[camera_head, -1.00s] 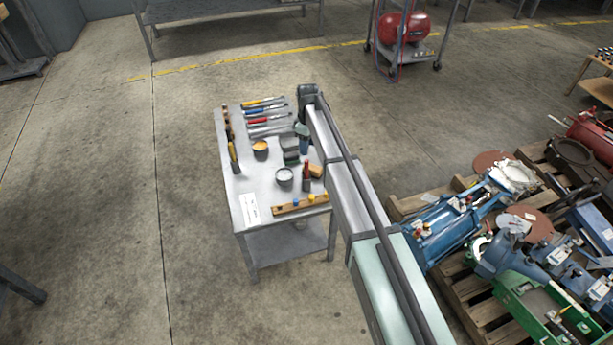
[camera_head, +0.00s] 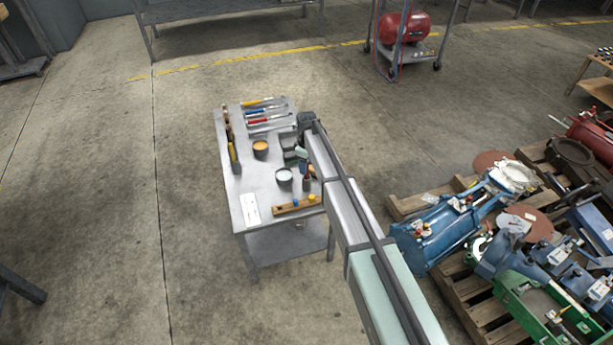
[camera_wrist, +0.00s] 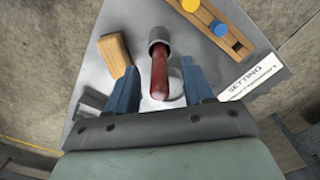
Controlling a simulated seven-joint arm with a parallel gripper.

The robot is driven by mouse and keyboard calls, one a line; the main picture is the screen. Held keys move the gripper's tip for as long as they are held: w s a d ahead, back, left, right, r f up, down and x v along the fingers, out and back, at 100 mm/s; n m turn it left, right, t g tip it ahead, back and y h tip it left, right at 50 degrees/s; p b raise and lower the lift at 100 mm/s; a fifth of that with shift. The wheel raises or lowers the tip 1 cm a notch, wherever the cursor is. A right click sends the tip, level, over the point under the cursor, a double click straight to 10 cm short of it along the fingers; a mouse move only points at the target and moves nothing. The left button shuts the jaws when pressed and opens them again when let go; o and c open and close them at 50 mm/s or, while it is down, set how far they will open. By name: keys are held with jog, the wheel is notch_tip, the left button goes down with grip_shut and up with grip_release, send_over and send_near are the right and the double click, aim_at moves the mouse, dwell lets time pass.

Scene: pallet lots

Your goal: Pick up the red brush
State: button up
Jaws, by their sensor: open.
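The red brush has a red handle (camera_wrist: 159,75) and a grey, thick end at the top of the wrist view. In the head view the brush (camera_head: 306,184) appears to stand on its dark end near the table's right edge, its upper part largely hidden by my gripper. My gripper (camera_wrist: 160,66) is open, with one blue finger on each side of the red handle in the wrist view. A gap shows on both sides near the fingertips. I cannot tell whether either finger touches the handle lower down.
Close by on the grey table (camera_head: 262,191) are a wooden block (camera_wrist: 115,54), a white-topped tin (camera_head: 284,177) and a wooden bar with yellow and blue knobs (camera_head: 285,209). The table's middle left is clear.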

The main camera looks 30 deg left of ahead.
notch_tip(320, 180, down, 3)
jog(key=shift+r, duration=0.2)
grip_shut()
dwell(0.4)
